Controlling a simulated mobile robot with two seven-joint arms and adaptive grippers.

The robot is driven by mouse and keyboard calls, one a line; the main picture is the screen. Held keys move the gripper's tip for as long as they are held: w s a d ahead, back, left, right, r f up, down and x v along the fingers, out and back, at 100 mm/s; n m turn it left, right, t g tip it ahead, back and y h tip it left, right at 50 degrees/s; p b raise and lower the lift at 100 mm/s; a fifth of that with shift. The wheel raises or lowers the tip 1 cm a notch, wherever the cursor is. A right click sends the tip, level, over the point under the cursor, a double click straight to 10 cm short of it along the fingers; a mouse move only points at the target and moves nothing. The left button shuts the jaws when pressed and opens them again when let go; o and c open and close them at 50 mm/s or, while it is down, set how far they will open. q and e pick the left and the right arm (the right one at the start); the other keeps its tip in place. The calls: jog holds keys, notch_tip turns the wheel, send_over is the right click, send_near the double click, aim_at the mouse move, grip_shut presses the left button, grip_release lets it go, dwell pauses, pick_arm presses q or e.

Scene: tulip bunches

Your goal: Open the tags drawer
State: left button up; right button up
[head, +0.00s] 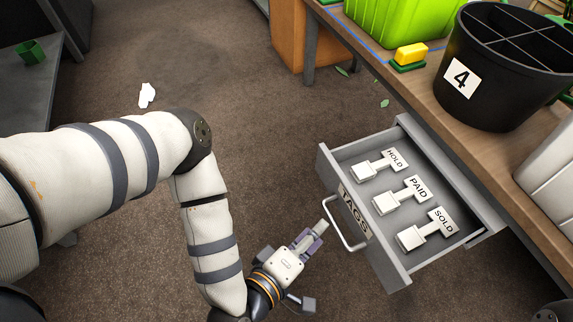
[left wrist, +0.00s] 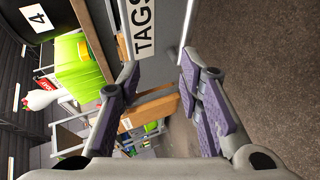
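The tags drawer (head: 326,166) is pulled out from under the workbench, its inside open to view. Its grey front carries a TAGS label (head: 354,213), which also shows in the left wrist view (left wrist: 143,30). A pale bar handle (head: 343,235) sticks out from the front. HOLD, PAID and SOLD tags (head: 411,190) lie inside. My left gripper (head: 316,268) is just outside the handle, fingers spread with nothing between them in the left wrist view (left wrist: 160,105). One finger is close to the handle; I cannot tell whether they touch. My right gripper is not in view.
The wooden workbench (head: 425,95) holds a black divided bucket (head: 500,100) marked 4, a green crate (head: 390,25) and a yellow-topped block (head: 410,54). An orange-brown box (head: 290,35) stands beyond. The carpet left of the drawer is mostly clear, with a white scrap (head: 147,95).

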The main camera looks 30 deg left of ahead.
pick_arm(q)
jog(key=f+p+v, duration=0.1)
jog(key=p+v, duration=0.2)
jog(key=v, duration=0.4)
jog(key=shift+s+a, duration=0.25)
jog(key=shift+a, duration=0.05)
jog(key=shift+f, duration=0.1)
dwell(0.4)
